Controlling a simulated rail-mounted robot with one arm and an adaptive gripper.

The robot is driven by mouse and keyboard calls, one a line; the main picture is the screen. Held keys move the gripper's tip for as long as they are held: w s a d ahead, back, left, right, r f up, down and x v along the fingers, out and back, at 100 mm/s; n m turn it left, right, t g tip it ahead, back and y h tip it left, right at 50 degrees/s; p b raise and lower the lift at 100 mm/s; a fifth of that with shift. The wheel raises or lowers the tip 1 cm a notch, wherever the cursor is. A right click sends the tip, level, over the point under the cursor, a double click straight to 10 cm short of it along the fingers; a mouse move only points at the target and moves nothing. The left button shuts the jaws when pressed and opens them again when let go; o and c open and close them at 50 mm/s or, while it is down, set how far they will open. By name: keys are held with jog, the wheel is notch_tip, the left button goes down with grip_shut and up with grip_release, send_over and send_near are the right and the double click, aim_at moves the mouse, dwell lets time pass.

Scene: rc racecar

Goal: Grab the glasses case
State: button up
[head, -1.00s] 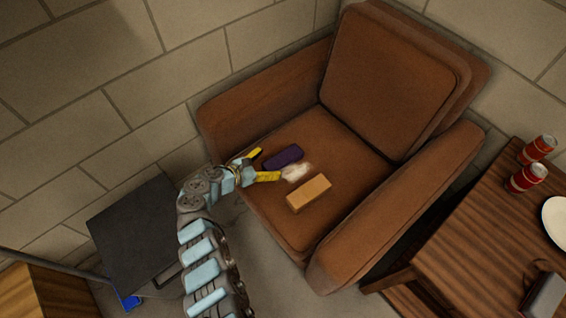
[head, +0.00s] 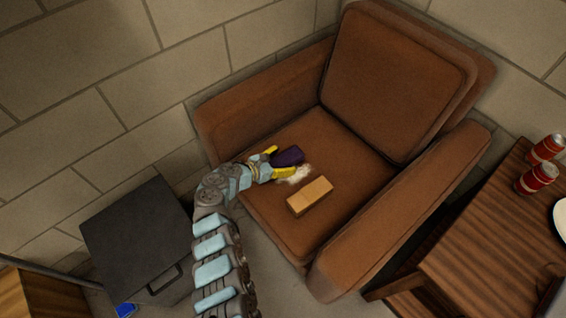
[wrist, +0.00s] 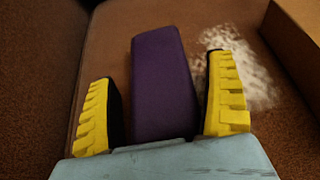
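The glasses case is most likely the dark purple oblong object (head: 289,156) lying on the seat of the brown armchair (head: 340,150). In the wrist view the purple case (wrist: 161,85) lies lengthwise between the two yellow fingers. My gripper (head: 274,162) is open around the near end of the case. In the wrist view my gripper (wrist: 162,110) shows a gap on the left side of the case and a narrower gap on the right. The near end of the case is hidden by the gripper's body.
A tan box (head: 310,196) lies on the seat right of the case, with a white patch (head: 297,174) between them. The chair's armrests rise on both sides. A wooden table (head: 490,235) with red cans (head: 537,179) stands at right. A dark box (head: 140,240) stands at left.

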jog(key=c, duration=1)
jog(key=shift+r, duration=0.15)
